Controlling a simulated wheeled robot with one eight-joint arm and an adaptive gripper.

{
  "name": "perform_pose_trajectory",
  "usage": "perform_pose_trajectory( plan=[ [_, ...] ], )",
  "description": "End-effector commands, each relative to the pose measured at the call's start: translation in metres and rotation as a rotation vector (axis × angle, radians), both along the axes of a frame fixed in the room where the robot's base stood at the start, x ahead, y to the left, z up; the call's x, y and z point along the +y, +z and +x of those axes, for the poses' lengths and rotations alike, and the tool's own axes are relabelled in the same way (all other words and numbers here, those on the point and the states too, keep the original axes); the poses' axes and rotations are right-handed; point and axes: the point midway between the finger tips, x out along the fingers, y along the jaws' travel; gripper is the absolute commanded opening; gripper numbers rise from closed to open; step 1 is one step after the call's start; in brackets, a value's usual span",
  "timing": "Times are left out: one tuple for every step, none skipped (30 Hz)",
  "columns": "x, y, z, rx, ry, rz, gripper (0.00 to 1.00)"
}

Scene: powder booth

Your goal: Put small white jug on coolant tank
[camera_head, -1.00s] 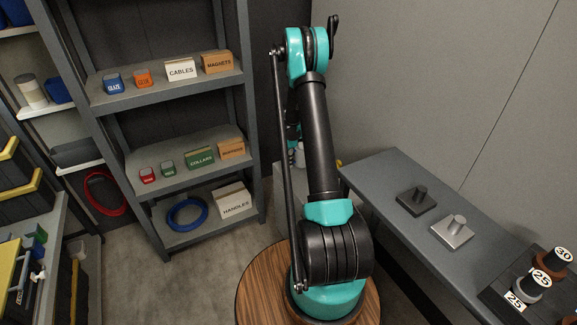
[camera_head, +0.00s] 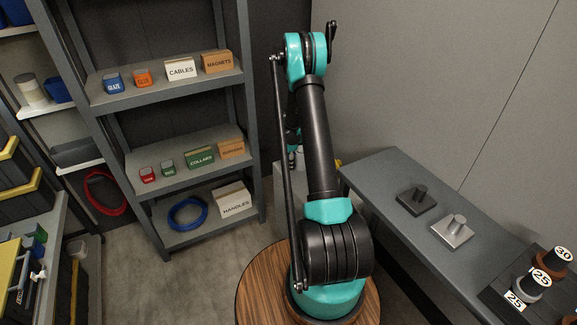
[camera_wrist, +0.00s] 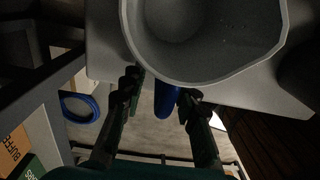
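A pale grey-white open vessel (camera_wrist: 205,45), seemingly the small white jug, fills the top of the wrist view, with its inside visible. A blue part (camera_wrist: 166,101) shows just below its rim, perhaps its handle. My gripper (camera_wrist: 160,86) is open, its dark fingers on either side of the blue part, with a gap at the left finger. The vessel appears over a flat grey surface (camera_wrist: 104,52). In the camera_head view, a grey box-like body (camera_head: 288,183), possibly the coolant tank, is partly hidden behind my arm, with a small pale item (camera_head: 299,157) on top.
A grey shelf rack (camera_head: 165,90) with labelled boxes stands at left. A grey bench (camera_head: 385,172) on the right bears two small metal blocks and numbered weights. A blue ring (camera_head: 187,214) lies on the rack's bottom shelf and shows in the wrist view (camera_wrist: 79,107).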

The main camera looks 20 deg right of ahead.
Motion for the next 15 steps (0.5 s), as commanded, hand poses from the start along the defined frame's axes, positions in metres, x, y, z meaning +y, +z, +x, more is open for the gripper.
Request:
perform_pose_trajectory(
  plan=[
    [0.0,0.002,0.0,0.0,0.0,0.0,0.3],
    [0.0,0.004,0.0,0.0,0.0,0.0,0.3],
    [0.0,0.007,0.0,0.0,0.0,0.0,0.3],
    [0.0,0.01,0.0,0.0,0.0,0.0,0.3],
    [0.0,0.014,0.0,0.0,0.0,0.0,0.3],
    [0.0,0.02,0.0,0.0,0.0,0.0,0.3],
    [0.0,0.026,0.0,0.0,0.0,0.0,0.3],
    [0.0,0.031,0.0,0.0,0.0,0.0,0.3],
    [0.001,0.039,0.0,0.0,0.0,0.0,0.3],
    [0.001,0.046,0.0,0.0,0.0,0.0,0.3],
    [0.001,0.052,0.001,0.0,0.0,0.0,0.3],
    [0.001,0.06,0.0,0.0,0.0,0.0,0.3],
    [0.001,0.066,0.0,0.0,0.0,0.0,0.3],
    [0.001,0.073,0.001,0.0,0.0,0.0,0.3],
    [0.001,0.08,0.001,0.0,0.0,0.0,0.3]
  ],
)
